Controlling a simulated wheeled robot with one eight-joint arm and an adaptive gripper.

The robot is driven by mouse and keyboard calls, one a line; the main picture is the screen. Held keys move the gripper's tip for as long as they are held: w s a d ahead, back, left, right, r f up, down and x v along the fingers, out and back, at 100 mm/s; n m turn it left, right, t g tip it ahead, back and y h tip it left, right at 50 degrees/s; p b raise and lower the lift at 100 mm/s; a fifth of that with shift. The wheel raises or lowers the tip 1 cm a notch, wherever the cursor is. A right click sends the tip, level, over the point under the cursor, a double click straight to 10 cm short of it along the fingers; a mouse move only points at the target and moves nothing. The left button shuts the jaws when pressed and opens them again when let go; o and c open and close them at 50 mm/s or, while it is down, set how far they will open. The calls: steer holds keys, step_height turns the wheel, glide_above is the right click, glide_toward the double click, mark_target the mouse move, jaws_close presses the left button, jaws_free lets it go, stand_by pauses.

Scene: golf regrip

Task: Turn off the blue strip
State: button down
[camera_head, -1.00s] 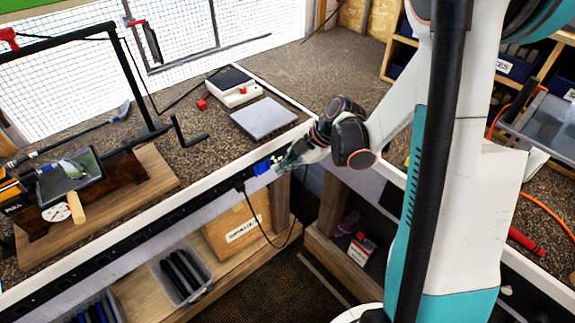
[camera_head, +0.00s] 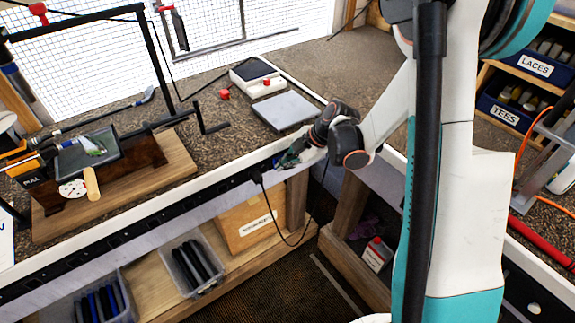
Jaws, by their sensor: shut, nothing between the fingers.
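A long dark power strip (camera_head: 130,236) with several sockets runs along the bench front, under its pale edge. I see no clearly blue strip in the current head view; the blue piece seen earlier near the strip's right end is hidden behind my gripper. My gripper (camera_head: 286,159) is at that right end, close against the bench front. Its fingers are small in the picture, and they look shut with nothing held. Whether they touch the strip or a switch I cannot tell.
A black plug (camera_head: 256,176) with a hanging cord (camera_head: 288,242) is just left of my gripper. A grey plate (camera_head: 285,110) and a white device with a red knob (camera_head: 256,77) stand on the bench above. A cardboard box (camera_head: 240,225) sits on the shelf below.

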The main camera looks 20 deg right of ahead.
steer(key=shift+w+a+f+b, duration=0.1)
steer(key=shift+w+f+b, duration=0.2)
steer(key=shift+b, duration=0.1)
steer(key=shift+r, duration=0.1)
